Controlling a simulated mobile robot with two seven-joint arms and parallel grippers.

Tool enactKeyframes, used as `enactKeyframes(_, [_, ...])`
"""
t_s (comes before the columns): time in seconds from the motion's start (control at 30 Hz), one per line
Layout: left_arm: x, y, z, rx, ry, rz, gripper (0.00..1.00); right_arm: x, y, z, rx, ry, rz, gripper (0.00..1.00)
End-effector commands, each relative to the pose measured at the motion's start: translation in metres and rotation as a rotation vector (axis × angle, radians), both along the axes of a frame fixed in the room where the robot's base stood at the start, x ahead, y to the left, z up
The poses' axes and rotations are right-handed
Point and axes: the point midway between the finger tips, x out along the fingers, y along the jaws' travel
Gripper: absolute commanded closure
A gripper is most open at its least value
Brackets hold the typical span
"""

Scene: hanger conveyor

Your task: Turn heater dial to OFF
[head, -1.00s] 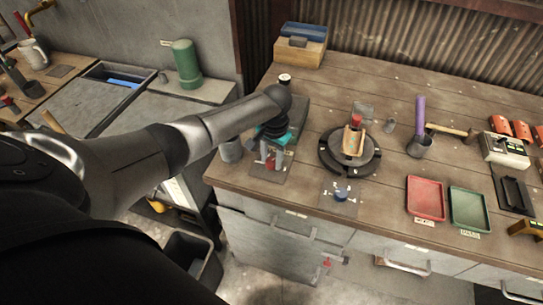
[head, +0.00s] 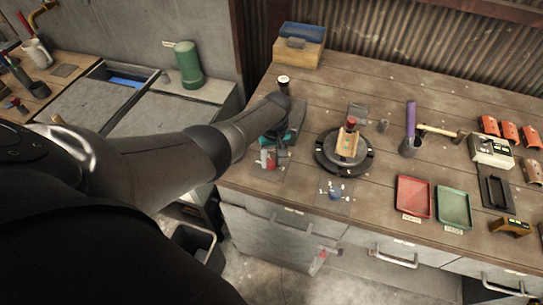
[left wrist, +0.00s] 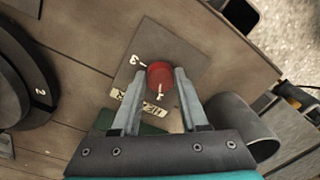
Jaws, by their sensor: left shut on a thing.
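The red heater dial (left wrist: 160,73) sits on a dark square plate (left wrist: 172,45) at the bench edge. A white mark shows on the dial's side toward the label. The plate carries a label (left wrist: 140,105) that reads like HEATER upside down and a small white mark at upper left; I cannot make out an OFF mark. My left gripper (left wrist: 160,80) is shut on the dial, one finger on each side. In the head view the dial (head: 266,160) shows beside the dark fingers. My right gripper is not in view.
A round dark turntable (head: 327,164) holds a wooden piece to the right. A blue dial (head: 334,192) sits on a plate in front of it. Red (head: 402,211) and green (head: 441,219) trays lie farther right.

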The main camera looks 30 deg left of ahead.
Motion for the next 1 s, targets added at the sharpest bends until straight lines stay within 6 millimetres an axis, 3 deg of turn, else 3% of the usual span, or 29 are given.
enactKeyframes(1.0, [0.0024,0.0019,0.0007,0.003,0.0,0.93,1.0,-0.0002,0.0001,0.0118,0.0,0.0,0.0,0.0])
